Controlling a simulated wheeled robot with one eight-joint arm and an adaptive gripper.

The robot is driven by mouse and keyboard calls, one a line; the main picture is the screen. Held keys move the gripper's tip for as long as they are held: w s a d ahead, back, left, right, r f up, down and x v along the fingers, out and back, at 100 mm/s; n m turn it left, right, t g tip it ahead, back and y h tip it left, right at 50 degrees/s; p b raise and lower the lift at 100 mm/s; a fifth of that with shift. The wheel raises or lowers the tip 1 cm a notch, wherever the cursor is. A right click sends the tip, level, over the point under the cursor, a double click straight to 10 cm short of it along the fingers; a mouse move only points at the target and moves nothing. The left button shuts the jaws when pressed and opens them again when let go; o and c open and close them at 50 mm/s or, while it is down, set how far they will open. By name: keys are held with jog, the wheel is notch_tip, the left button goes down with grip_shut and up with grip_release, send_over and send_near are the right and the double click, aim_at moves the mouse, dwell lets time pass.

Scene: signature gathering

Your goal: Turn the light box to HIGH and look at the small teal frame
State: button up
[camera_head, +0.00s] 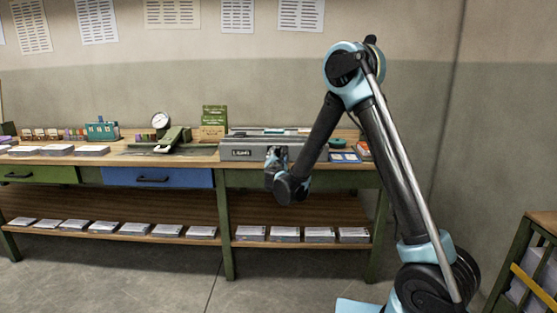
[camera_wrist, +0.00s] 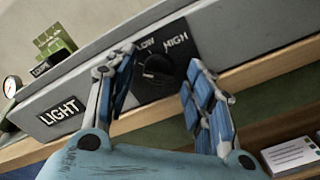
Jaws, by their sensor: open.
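The grey light box (camera_head: 240,153) stands on the workbench in the head view, right of centre. In the wrist view, its front (camera_wrist: 95,92) carries a LIGHT label and a black dial plate marked LOW and HIGH. The dark round knob (camera_wrist: 157,74) sits below these words; its setting is hard to read. My gripper (camera_wrist: 160,60) is open, with one finger on each side of the knob; contact cannot be told. In the head view my gripper (camera_head: 277,155) is in front of the box. A small blue-teal framed item (camera_head: 345,158) lies right of the box; I cannot tell if it is the teal frame.
The workbench (camera_head: 225,163) has a round dial gauge (camera_head: 160,120), a green sign (camera_head: 214,116) and a teal holder (camera_head: 102,130) to the left. Paper stacks (camera_head: 285,234) fill the lower shelf. A cart (camera_head: 530,260) stands at right. The floor in front is clear.

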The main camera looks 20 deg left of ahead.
jog(key=shift+c, duration=0.3)
jog(key=c, duration=1)
jog(key=shift+m, duration=0.3)
jog(key=m, duration=0.4)
jog(key=shift+d, duration=0.1)
jog(key=m, duration=0.5)
jog(key=shift+d+f+m, duration=0.1)
jog(key=shift+m, duration=0.3)
jog(key=m, duration=0.5)
jog(key=shift+a+m, duration=0.2)
jog(key=shift+m, duration=2.1)
